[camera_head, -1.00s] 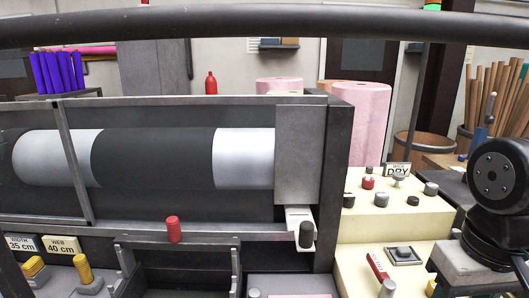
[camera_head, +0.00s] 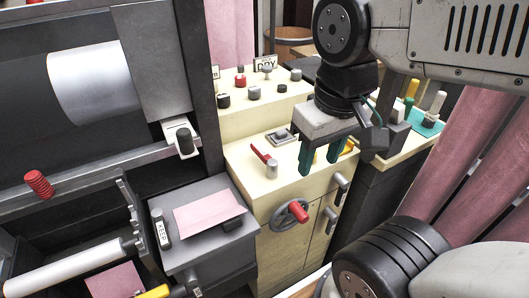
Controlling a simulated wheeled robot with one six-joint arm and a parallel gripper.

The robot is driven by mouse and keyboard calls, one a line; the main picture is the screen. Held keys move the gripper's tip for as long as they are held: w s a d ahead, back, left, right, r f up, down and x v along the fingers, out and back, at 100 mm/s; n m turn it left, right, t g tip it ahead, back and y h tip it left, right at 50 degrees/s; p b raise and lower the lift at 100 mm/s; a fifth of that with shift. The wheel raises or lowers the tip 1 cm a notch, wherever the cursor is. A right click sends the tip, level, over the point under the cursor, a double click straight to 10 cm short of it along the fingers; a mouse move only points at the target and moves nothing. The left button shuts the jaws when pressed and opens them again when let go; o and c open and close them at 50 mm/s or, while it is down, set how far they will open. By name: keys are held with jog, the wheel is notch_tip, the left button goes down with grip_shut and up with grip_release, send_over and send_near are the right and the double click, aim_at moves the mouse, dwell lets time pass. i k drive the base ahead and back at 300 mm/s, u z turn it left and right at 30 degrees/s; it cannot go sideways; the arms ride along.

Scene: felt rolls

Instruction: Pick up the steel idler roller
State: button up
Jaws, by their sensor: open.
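A pale, slim roller (camera_head: 68,268), which looks like the steel idler roller, lies at the lower left beside a notched dark bracket (camera_head: 132,212).
A large silver drum (camera_head: 95,82) sits in the dark machine frame at upper left. A grey stand (camera_head: 205,250) with a pink sheet (camera_head: 209,212) is between roller and cabinet (camera_head: 262,205). The cabinet has a red-handled wheel (camera_head: 290,215). Pink rolls (camera_head: 480,150) stand at right.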

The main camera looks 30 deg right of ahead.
aim_at(29, 283)
jog(key=u, duration=1.8)
jog(key=i, duration=0.35)
jog(key=z, duration=0.55)
